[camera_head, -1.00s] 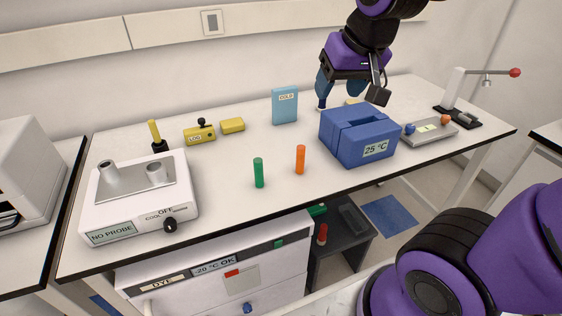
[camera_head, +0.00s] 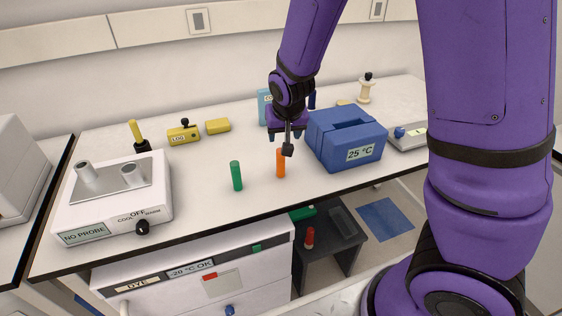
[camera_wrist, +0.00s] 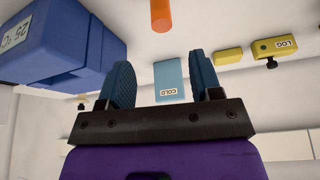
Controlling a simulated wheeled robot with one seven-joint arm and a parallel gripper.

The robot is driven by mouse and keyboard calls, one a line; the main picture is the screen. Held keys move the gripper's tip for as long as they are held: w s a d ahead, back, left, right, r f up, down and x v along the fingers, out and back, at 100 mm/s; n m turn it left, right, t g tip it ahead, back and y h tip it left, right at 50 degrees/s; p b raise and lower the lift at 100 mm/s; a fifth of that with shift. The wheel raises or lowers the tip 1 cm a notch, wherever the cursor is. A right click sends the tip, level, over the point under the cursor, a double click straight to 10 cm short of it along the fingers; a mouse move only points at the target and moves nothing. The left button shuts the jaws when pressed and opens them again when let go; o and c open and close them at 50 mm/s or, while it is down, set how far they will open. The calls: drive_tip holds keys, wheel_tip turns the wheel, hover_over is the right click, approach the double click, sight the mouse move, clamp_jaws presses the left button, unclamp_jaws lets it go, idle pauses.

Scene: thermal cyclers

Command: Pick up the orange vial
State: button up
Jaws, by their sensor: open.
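The orange vial (camera_head: 281,164) stands upright on the white bench, between the green vial (camera_head: 236,176) and the blue 25 °C box (camera_head: 345,138). My gripper (camera_head: 289,134) is open and empty, above and a little behind the orange vial; a dark part of my wrist overlaps the vial's top edge in the head view. In the wrist view, the orange vial (camera_wrist: 161,15) is at the top edge, partly cut off, beyond my two blue fingers (camera_wrist: 160,85) and roughly in line with the gap between them. My fingers and the vial are apart.
The blue box (camera_wrist: 60,45) stands close beside my gripper. The light-blue COLD box (camera_wrist: 169,80) is behind it. Yellow blocks (camera_head: 217,126) and a white device with two metal cylinders (camera_head: 115,190) are left. The bench in front of the orange vial is clear.

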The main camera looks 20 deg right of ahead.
sight(280, 144)
drive_tip(key=shift+s+a+x, duration=0.1)
drive_tip(key=shift+a+x, duration=0.05)
drive_tip(key=shift+x, duration=2.45)
drive_tip(key=shift+s+a+x, duration=0.1)
drive_tip(key=shift+x, duration=2.45)
drive_tip(key=shift+f, duration=0.1)
drive_tip(key=c, duration=1)
drive_tip(key=shift+r, duration=0.7)
wheel_tip(280, 144, up, 2)
drive_tip(key=shift+r, duration=0.15)
drive_tip(key=shift+s+a+r, duration=0.2)
drive_tip(key=shift+s+a, duration=1.1)
drive_tip(key=shift+a, duration=1.05)
drive_tip(key=shift+s+a+r, duration=0.2)
drive_tip(key=shift+s+a, duration=1.1)
drive_tip(key=shift+a, duration=1)
drive_tip(key=shift+s+a+r, duration=0.25)
drive_tip(key=shift+s+a, duration=1.05)
drive_tip(key=shift+a, duration=1.05)
